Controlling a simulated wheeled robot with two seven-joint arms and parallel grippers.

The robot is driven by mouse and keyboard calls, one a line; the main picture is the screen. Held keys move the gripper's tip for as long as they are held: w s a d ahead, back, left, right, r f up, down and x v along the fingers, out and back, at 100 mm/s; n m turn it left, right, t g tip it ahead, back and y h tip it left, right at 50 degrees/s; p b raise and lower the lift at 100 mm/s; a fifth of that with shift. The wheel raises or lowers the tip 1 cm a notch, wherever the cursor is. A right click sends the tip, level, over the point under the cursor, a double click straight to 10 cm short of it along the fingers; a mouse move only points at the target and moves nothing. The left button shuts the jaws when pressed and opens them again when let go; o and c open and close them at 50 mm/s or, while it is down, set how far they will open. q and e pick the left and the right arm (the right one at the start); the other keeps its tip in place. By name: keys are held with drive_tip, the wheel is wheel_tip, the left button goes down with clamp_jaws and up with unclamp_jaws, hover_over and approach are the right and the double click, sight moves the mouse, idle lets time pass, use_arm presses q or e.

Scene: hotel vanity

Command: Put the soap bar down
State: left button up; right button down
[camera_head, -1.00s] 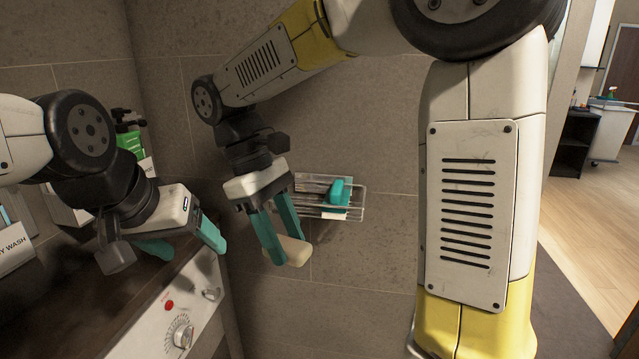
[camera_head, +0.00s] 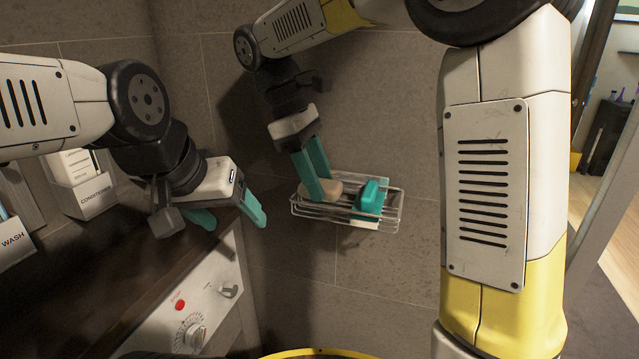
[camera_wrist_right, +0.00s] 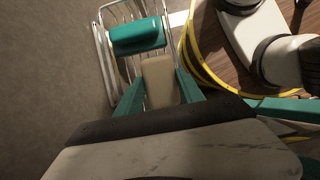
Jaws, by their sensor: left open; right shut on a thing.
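The soap bar (camera_head: 331,190) is a cream block at the left part of the wire rack (camera_head: 393,212) on the wall. My right gripper (camera_head: 323,190) is shut on it, with its teal fingers pointing down into the rack. In the right wrist view the soap bar (camera_wrist_right: 160,80) lies between the two fingers (camera_wrist_right: 158,92), beside a teal object (camera_wrist_right: 138,36) in the rack. I cannot tell whether the soap touches the rack's wires. My left gripper (camera_head: 232,217) is open and empty above the dark counter.
The teal object (camera_head: 371,194) takes up the right part of the rack. A conditioner box (camera_head: 88,197) is on the left wall. A panel with a dial (camera_head: 192,333) fronts the dark counter (camera_head: 90,282).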

drive_tip(key=w, duration=0.2)
drive_tip(key=shift+w+a+f, duration=0.1)
drive_tip(key=shift+w+f, duration=0.1)
drive_tip(key=shift+w, duration=0.2)
drive_tip(key=shift+f, duration=1.7)
drive_tip(key=shift+f, duration=0.15)
drive_tip(key=c, duration=1)
unclamp_jaws()
drive_tip(key=v, duration=1.2)
drive_tip(key=shift+r, duration=0.25)
